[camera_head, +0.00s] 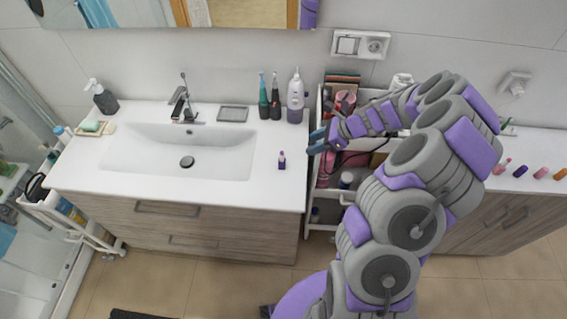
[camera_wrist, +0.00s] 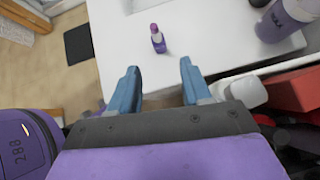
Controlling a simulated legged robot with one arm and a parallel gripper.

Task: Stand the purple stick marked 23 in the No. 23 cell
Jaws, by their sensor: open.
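A small purple stick (camera_head: 282,160) stands upright near the right end of the white sink counter. It also shows in the wrist view (camera_wrist: 157,40), beyond my fingertips, with a darker, pinkish top. I cannot read a number on it. Another dark purple stick (camera_head: 520,171) lies on the right-hand counter, also with no readable mark. My gripper (camera_head: 318,142) is over the cart, just right of the sink counter, and points left toward the standing stick. Its blue fingers (camera_wrist: 160,78) are apart with nothing between them. I cannot make out a No. 23 cell; my arm covers part of the cart.
The white cart (camera_head: 310,190) holds bottles and boxes under my arm. Several coloured sticks, such as an orange one (camera_head: 541,172), lie at right. The counter around the standing stick is clear.

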